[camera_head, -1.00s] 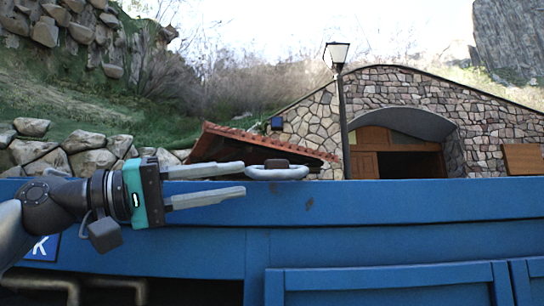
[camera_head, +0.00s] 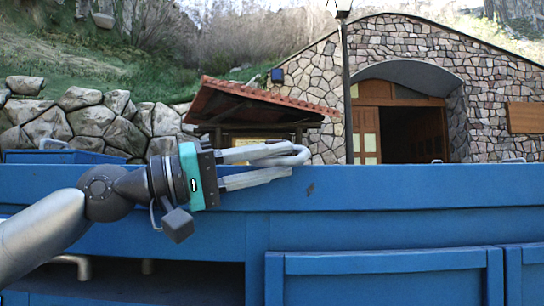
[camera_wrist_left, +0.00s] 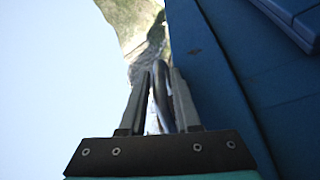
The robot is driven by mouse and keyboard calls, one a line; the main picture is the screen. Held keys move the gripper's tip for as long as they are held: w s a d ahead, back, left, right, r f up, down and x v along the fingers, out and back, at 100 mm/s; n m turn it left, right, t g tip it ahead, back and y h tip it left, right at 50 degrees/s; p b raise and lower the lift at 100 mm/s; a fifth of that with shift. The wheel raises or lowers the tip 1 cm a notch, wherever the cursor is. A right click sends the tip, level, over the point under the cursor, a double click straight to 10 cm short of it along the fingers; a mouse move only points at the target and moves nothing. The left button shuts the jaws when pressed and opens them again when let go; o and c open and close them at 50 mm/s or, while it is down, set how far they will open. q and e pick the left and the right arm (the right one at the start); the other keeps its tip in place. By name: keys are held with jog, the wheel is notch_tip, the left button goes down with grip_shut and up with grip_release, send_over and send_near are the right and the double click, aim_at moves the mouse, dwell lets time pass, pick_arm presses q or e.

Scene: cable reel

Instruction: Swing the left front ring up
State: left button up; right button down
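The pale grey left front ring (camera_head: 299,153) is at the top front edge of the blue reel frame (camera_head: 400,190). Its right end shows past my fingertips, low over the edge; I cannot tell its exact tilt. My left gripper (camera_head: 270,163) comes in from the left with its two fingers apart, one above the other, around the ring. In the left wrist view the ring (camera_wrist_left: 160,88) stands between the two fingers (camera_wrist_left: 163,85), with a gap on the left finger's side. The fingers hide part of the ring. My right gripper is not in view.
Another grey ring or handle (camera_head: 52,143) shows at the far left on a blue part behind. Small grey pieces (camera_head: 514,160) show at the right along the top edge. A stone building (camera_head: 430,60) and a tiled roof (camera_head: 260,98) stand behind. Space above the frame is clear.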

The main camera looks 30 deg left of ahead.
pick_arm(q)
jog(key=shift+c, duration=0.4)
grip_shut()
dwell(0.9)
